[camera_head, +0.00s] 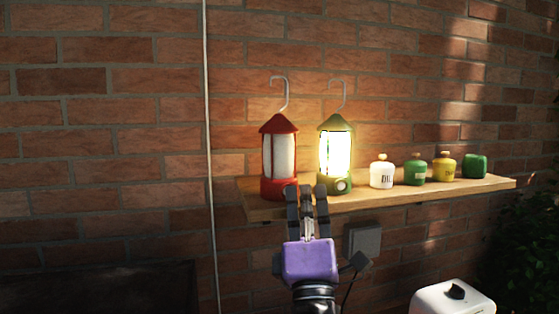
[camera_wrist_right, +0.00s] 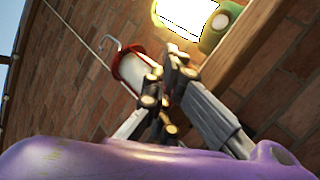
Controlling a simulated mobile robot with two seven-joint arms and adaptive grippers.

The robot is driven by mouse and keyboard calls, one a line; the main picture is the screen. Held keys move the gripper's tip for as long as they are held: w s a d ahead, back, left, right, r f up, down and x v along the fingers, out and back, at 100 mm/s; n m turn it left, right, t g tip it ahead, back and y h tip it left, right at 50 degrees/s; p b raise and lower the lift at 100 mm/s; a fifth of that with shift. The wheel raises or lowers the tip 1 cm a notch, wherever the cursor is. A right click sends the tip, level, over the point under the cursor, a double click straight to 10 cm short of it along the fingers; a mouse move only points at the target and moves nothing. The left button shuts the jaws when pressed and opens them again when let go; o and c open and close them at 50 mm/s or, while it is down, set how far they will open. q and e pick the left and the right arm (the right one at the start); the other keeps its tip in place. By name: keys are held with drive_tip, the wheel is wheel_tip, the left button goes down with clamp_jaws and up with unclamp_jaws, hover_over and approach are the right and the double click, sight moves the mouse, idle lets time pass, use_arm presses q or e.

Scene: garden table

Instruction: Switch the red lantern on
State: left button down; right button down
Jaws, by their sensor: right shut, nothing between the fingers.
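The red lantern (camera_head: 279,158) stands upright at the left end of a wooden shelf, with a hook on top. Its pane is pale and unlit. Beside it, the green lantern (camera_head: 336,160) glows bright, with a round white button low on its front. My right gripper (camera_head: 306,190) is shut and empty, fingers pointing up, in front of the red lantern's lower right side. It hides part of that base, and I see no switch on it. In the right wrist view the red lantern (camera_wrist_right: 133,68) is partly behind the shut fingers; I cannot tell whether they touch it. My left gripper is not in view.
The wooden shelf (camera_head: 450,196) runs along a brick wall. To the right on it stand a white jar (camera_head: 381,176), a green jar (camera_head: 415,174), a yellow jar (camera_head: 444,170) and a dark green container (camera_head: 475,166). A grey box (camera_head: 364,240) hangs below the shelf.

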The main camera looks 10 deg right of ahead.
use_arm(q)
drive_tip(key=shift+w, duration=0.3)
use_arm(e)
drive_tip(key=shift+w+a+f, duration=0.1)
drive_tip(key=shift+w, duration=0.15)
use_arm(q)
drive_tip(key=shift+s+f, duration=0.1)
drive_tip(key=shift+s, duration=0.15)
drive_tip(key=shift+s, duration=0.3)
use_arm(e)
drive_tip(key=shift+s, duration=0.1)
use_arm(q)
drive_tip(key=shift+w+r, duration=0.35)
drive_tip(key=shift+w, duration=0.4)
use_arm(e)
drive_tip(key=shift+s, duration=0.65)
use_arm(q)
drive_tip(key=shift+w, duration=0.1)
